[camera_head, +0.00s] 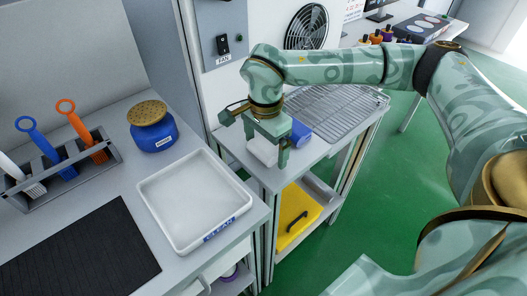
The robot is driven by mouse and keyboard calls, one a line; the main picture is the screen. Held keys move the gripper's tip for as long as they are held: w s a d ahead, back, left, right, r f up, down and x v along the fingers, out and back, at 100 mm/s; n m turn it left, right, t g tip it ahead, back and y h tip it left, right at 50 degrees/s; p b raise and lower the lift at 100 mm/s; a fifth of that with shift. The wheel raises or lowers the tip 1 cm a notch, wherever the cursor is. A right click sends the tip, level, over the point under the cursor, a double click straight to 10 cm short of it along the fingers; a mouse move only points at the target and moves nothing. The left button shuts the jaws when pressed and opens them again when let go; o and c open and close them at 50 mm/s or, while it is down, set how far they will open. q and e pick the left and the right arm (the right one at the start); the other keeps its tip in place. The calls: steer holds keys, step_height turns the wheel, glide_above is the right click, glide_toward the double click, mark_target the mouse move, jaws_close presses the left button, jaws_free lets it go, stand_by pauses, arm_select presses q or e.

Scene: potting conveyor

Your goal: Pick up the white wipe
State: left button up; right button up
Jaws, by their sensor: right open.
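The white wipe (262,151) lies on the near end of the grey side table, next to a blue item. My right gripper (266,148) reaches down over it with its jaws open. One finger is at the left of the wipe and the other at its right. I cannot tell whether either finger touches it. The hand hides part of the wipe's far side. My left gripper is not in view.
The blue item (300,132) sits close behind the right finger, before a wire rack (335,110). On the left bench are a white tray (238,214), a blue jar (154,136), a brush holder (106,161) and a black mat (80,255).

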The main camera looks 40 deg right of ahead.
mark_target(265, 145)
steer(key=shift+r, duration=0.15)
steer(key=c, duration=1)
steer(key=shift+c, duration=0.2)
steer(key=shift+r, duration=0.35)
step_height(265, 145, up, 2)
steer(key=shift+r+p, duration=0.25)
steer(key=shift+p, duration=0.45)
arm_select(q)
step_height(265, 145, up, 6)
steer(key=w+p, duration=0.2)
steer(key=p, duration=0.3)
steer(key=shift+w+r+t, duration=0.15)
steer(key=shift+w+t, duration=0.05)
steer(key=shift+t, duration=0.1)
arm_select(e)
steer(key=s+d+r, duration=0.2)
steer(key=s+r, duration=0.7)
steer(key=s, duration=0.5)
steer(key=shift+r, duration=0.4)
